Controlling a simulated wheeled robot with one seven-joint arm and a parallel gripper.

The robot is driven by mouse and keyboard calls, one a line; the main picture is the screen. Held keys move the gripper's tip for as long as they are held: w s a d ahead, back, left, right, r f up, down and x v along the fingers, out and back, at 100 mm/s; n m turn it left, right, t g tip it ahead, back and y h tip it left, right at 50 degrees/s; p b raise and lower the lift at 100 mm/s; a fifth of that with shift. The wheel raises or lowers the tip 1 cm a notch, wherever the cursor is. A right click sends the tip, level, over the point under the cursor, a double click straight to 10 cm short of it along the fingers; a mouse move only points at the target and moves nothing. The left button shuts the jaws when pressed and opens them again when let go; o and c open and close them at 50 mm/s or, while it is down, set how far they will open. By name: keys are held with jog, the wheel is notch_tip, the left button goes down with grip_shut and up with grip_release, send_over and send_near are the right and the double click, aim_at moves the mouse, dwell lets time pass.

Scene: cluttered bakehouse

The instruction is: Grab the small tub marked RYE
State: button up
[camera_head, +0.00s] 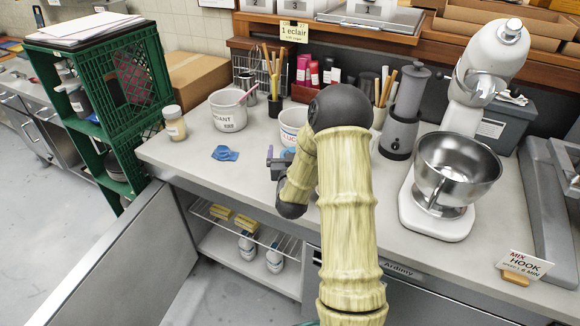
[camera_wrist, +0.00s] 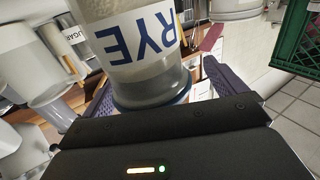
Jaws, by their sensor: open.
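In the wrist view, the small tub marked RYE (camera_wrist: 135,72) is close in front of my gripper (camera_wrist: 165,88). It is clear, with pale contents and a white label whose blue letters read upside down. Its near end, with a bluish rim, lies between the two purple fingers. The fingers are apart, and a gap shows beside the right one; whether the left one touches the tub cannot be told. In the head view my gripper (camera_head: 277,162) is over the counter, partly behind my arm. I cannot make out the RYE tub surely there.
A FONDANT bucket (camera_head: 229,112), a second bucket (camera_head: 293,122) and a small jar (camera_head: 174,124) stand on the counter (camera_head: 185,165). A blue cloth (camera_head: 225,153) lies in front. A grinder (camera_head: 402,118) and mixer bowl (camera_head: 455,170) stand right. A green crate (camera_head: 75,110) is left.

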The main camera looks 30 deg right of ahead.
jog(key=shift+s+d+r, duration=0.1)
jog(key=shift+s+d, duration=0.2)
jog(key=shift+s, duration=0.4)
jog(key=shift+w+a, duration=0.15)
jog(key=shift+w, duration=0.05)
jog(key=c, duration=1.6)
jog(key=shift+c, duration=0.2)
jog(key=shift+w+r, duration=0.15)
jog(key=shift+r, duration=0.4)
jog(key=r, duration=0.8)
jog(key=shift+s+r, duration=0.25)
jog(key=shift+r, duration=0.2)
jog(key=shift+w, duration=0.15)
